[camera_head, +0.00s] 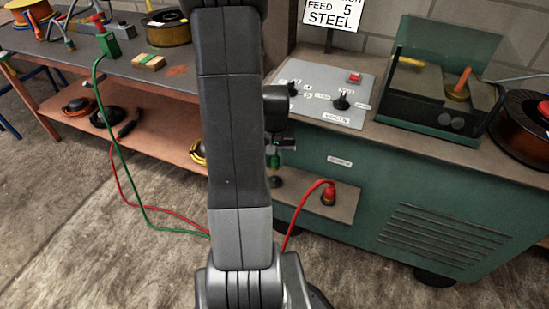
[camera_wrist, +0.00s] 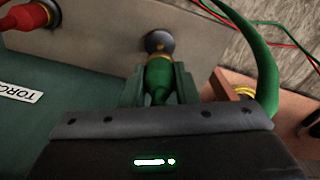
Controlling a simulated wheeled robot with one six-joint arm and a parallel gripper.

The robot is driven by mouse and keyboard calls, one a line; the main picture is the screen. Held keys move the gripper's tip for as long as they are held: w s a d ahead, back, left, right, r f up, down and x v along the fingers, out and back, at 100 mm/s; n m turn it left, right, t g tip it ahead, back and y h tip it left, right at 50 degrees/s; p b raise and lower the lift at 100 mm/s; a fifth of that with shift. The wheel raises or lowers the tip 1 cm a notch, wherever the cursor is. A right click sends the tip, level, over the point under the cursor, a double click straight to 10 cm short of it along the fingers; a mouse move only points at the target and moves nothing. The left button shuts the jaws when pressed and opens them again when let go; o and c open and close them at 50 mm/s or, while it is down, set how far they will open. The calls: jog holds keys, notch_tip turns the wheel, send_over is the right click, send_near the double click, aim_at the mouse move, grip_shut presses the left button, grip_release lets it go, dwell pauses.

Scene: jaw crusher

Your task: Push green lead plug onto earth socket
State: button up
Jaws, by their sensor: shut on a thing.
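The green lead plug (camera_wrist: 158,72), green with a yellowish band, is between the two fingers of my gripper (camera_wrist: 158,86), which is shut on it. In the head view my gripper (camera_head: 275,150) is partly hidden behind my arm, above the front shelf of the teal machine. The earth socket (camera_wrist: 158,41), a dark round fitting with a brass-coloured centre, is on the grey shelf panel just beyond the plug's tip. The plug roughly lines up with it. I cannot tell whether they touch. The green lead (camera_wrist: 258,50) curves away at the right.
A red plug (camera_head: 328,195) with a red lead stands on the same shelf (camera_head: 345,211), right of my gripper; it shows top left in the wrist view (camera_wrist: 28,16). A control panel (camera_head: 325,92) is above. Red and green leads cross the floor towards the left bench (camera_head: 160,66).

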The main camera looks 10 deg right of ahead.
aim_at(275, 179)
jog(key=shift+f+b, duration=1.95)
jog(key=shift+f, duration=0.75)
jog(key=shift+f+b, duration=0.4)
jog(key=shift+f, duration=0.2)
jog(key=o, duration=1)
jog(key=shift+r, duration=0.1)
notch_tip(275, 179, up, 14)
jog(key=p, duration=0.4)
notch_tip(275, 179, down, 14)
jog(key=b, duration=0.4)
